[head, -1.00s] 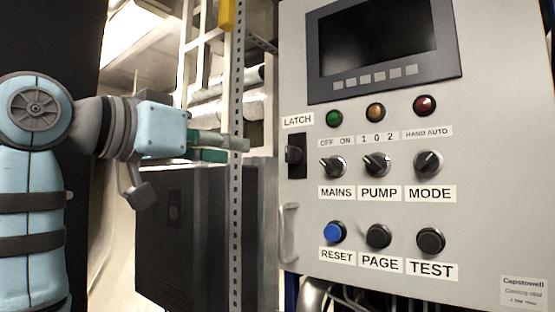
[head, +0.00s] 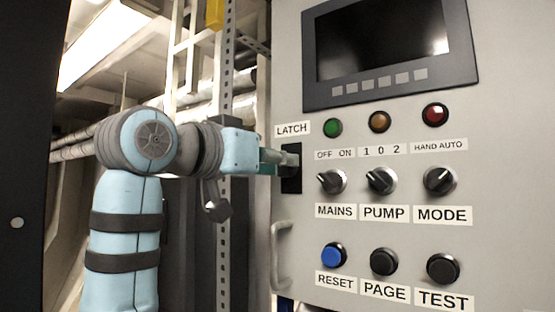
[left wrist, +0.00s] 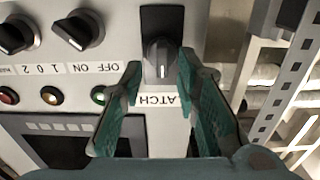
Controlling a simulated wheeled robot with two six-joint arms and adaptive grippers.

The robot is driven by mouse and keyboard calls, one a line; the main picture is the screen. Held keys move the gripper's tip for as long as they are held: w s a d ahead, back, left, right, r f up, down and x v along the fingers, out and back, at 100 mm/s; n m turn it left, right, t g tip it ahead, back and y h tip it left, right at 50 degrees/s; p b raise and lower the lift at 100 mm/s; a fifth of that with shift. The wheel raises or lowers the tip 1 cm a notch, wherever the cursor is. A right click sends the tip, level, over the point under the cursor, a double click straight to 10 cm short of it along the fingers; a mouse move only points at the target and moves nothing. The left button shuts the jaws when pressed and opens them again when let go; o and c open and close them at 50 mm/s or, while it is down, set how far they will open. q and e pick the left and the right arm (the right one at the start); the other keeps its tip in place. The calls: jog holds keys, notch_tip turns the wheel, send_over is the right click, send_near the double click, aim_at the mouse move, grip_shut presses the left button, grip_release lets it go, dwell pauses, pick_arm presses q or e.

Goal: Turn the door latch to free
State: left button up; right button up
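The door latch is a dark knob (left wrist: 160,58) on a black plate (head: 291,180) at the left edge of the grey panel, under the LATCH label (head: 293,129). My left gripper (head: 285,160) reaches the latch from the left and partly covers it in the head view. In the left wrist view its two green fingers (left wrist: 160,75) stand apart, one on each side of the knob's lower end. Gaps show between the fingers and the knob, so the gripper is open around it or just short of it; the depth is unclear. My right gripper is not in view.
The panel carries the MAINS (head: 332,181), PUMP (head: 380,181) and MODE (head: 440,181) knobs right of the latch. Several buttons sit below and a dark screen (head: 390,42) above. A door handle (head: 281,255) is below the latch. A perforated upright (head: 223,260) stands to the left.

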pick_arm(q)
jog(key=shift+d, duration=0.2)
jog(key=c, duration=0.3)
jog(key=shift+w+f, duration=0.1)
jog(key=shift+w, duration=0.1)
grip_shut()
jog(key=shift+w+a, duration=0.15)
